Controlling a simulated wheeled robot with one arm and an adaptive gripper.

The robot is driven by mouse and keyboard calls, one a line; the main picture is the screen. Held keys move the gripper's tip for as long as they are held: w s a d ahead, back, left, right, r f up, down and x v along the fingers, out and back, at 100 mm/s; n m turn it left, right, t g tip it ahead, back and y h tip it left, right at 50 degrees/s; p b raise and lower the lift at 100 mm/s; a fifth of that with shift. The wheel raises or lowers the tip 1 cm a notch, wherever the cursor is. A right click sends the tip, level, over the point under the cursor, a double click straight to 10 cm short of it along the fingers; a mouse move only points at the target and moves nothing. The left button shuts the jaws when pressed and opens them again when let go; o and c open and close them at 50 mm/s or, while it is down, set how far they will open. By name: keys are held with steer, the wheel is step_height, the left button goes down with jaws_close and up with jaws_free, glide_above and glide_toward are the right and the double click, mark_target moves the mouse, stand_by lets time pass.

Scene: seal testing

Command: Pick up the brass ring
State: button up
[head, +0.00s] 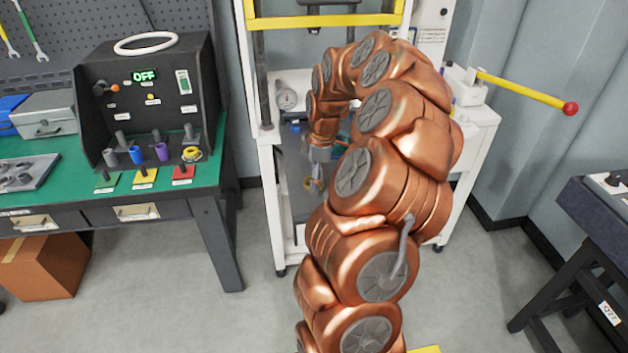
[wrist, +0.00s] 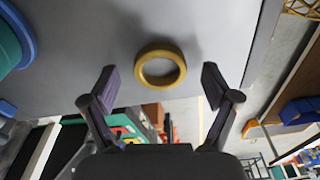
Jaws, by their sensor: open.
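The brass ring (wrist: 160,51) shows whole in the wrist view, against a plain grey surface. My gripper (wrist: 159,82) is open and empty there, with one dark finger on each side of the ring in the picture. A gap shows between the ring and each finger; I cannot tell how far ahead of the fingertips it lies. In the head view my gripper (head: 316,178) is small, over the lower part of the white stand (head: 266,190). A yellowish bit shows at it, too small to tell if it is the ring.
A blue and green rounded thing (wrist: 22,38) is at the wrist view's left edge. In the head view, a black test box (head: 140,100) reading OFF stands on the green bench (head: 205,185) at left. A yellow lever (head: 520,88) juts from the stand.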

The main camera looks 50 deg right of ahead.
steer(key=c, duration=1.4)
steer(key=shift+o, duration=0.2)
